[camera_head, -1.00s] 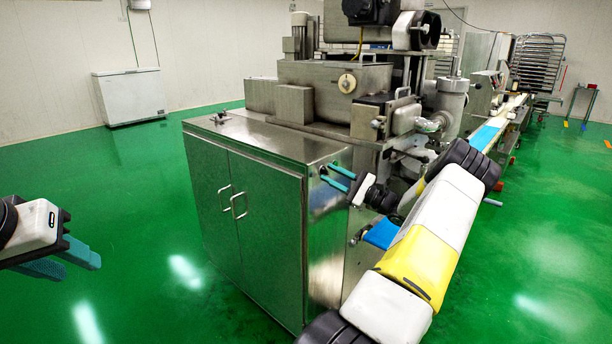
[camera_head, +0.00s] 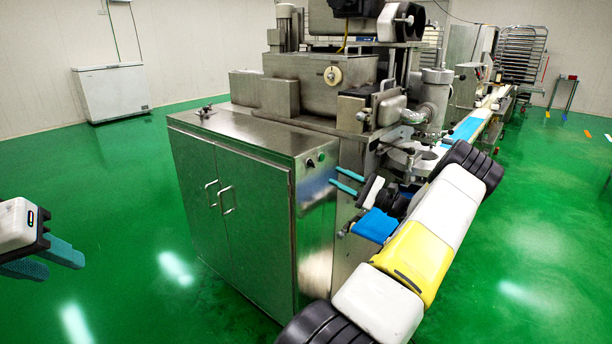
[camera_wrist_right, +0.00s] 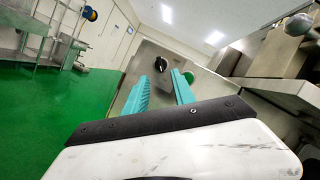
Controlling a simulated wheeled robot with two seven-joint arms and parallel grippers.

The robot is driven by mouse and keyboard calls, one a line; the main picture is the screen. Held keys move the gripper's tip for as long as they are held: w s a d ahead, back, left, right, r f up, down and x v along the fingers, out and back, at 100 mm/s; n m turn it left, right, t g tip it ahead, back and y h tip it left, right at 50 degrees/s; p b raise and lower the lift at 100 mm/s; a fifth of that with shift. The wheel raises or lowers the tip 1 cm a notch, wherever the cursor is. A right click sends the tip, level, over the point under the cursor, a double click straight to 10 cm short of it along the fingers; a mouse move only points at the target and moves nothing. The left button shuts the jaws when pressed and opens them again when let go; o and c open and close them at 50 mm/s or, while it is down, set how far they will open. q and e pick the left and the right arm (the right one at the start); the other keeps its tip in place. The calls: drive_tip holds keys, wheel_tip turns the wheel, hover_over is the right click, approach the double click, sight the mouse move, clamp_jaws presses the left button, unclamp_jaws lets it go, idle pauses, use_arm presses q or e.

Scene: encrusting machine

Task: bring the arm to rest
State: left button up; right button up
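My right gripper (camera_head: 346,182) reaches in from the lower right, in front of the steel side panel of the encrusting machine (camera_head: 250,130). Its two teal fingers are apart with nothing between them. In the right wrist view the fingers (camera_wrist_right: 160,93) are also spread and empty, and the panel's black knob (camera_wrist_right: 160,64) and green button (camera_wrist_right: 188,77) show beyond them. My left gripper (camera_head: 47,260) is at the far left edge over the floor. Its teal fingers are apart and empty.
The machine's cabinet (camera_head: 230,200) stands in the middle. A conveyor (camera_head: 470,128) runs to the back right, towards a rack (camera_head: 522,55). A white chest freezer (camera_head: 112,92) stands by the left wall. Green floor (camera_head: 110,190) is open at left and right.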

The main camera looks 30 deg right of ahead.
idle(0.4)
drive_tip(key=s+a+r+n+g, duration=0.1)
drive_tip(key=a+r+n+g, duration=0.25)
drive_tip(key=a, duration=0.55)
drive_tip(key=s+a+r+n+g, duration=0.1)
drive_tip(key=a+r+n+g, duration=0.15)
drive_tip(key=a+g, duration=0.45)
drive_tip(key=a+r+n+g, duration=0.2)
drive_tip(key=a+n+g, duration=0.15)
drive_tip(key=a, duration=0.85)
drive_tip(key=s+a+r+n+g+h, duration=0.1)
drive_tip(key=s+a+r+n+h, duration=0.2)
drive_tip(key=s+a+n+h, duration=0.6)
drive_tip(key=s+r+n+t+h, duration=0.1)
drive_tip(key=s+r+n+t, duration=0.1)
drive_tip(key=s, duration=1.2)
drive_tip(key=shift+s+r+t+h, duration=0.3)
drive_tip(key=shift+r+t, duration=0.35)
drive_tip(key=shift+t, duration=0.45)
drive_tip(key=shift+d+n, duration=0.1)
drive_tip(key=shift+n, duration=0.15)
